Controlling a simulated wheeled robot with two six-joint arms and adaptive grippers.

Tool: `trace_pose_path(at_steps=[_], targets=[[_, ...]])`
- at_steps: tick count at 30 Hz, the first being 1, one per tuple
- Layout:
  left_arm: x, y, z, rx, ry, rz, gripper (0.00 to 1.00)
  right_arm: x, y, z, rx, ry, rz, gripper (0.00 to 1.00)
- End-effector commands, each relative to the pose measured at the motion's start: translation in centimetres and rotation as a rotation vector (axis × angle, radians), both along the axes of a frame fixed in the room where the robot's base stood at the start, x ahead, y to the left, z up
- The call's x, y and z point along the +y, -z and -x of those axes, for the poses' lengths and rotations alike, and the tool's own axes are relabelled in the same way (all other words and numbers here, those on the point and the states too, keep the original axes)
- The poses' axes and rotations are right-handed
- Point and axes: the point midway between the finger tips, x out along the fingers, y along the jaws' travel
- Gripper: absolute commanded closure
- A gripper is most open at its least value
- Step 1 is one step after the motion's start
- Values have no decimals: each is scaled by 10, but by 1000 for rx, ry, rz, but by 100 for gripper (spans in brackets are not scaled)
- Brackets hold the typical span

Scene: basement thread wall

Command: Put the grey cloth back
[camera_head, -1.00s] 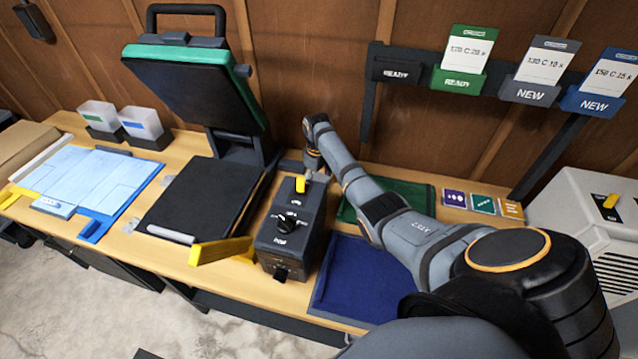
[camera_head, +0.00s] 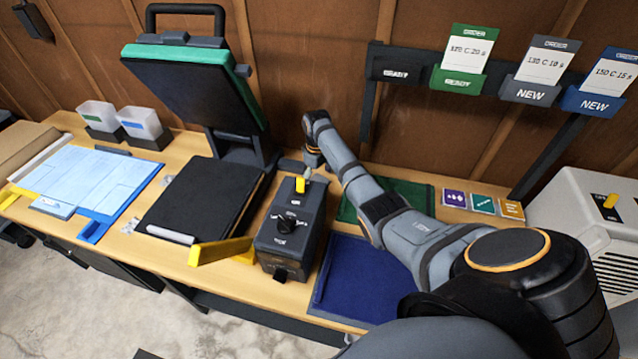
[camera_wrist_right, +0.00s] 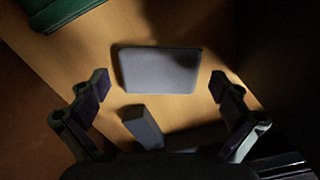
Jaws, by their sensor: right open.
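A flat grey rectangle with rounded corners, which looks like the folded grey cloth (camera_wrist_right: 160,70), lies on the wooden bench in the right wrist view. My right gripper (camera_wrist_right: 159,86) is open, with one finger on each side of that view and the cloth between and beyond the fingertips. Nothing is held. I cannot tell the height of the fingers above the bench. The cloth cannot be made out there. My left gripper is not in view.
A small grey block (camera_wrist_right: 143,127) stands close to the cloth. A green tray (camera_wrist_right: 65,10) is at the upper left of the wrist view. The heat press (camera_head: 195,85) stands left of the control box. A blue tray (camera_head: 345,285) lies in front of my arm.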

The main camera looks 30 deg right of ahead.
Motion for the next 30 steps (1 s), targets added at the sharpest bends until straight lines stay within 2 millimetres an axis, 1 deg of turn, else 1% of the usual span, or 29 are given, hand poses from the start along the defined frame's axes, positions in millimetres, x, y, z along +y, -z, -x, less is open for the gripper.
trace_pose_path(at_steps=[1,6,9,13,15,18,30], targets=[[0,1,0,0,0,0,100,-1,-12,-1,-5,0,3,0],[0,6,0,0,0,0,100,-1,-55,-1,-5,1,3,0],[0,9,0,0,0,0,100,-1,-76,-1,-5,0,2,0],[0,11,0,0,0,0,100,-1,-93,-1,-3,1,1,0],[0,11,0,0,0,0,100,-1,-99,-1,-2,1,0,0],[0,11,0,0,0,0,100,-1,-102,-1,-1,1,1,0],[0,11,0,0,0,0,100,-1,-101,0,0,1,1,0]])
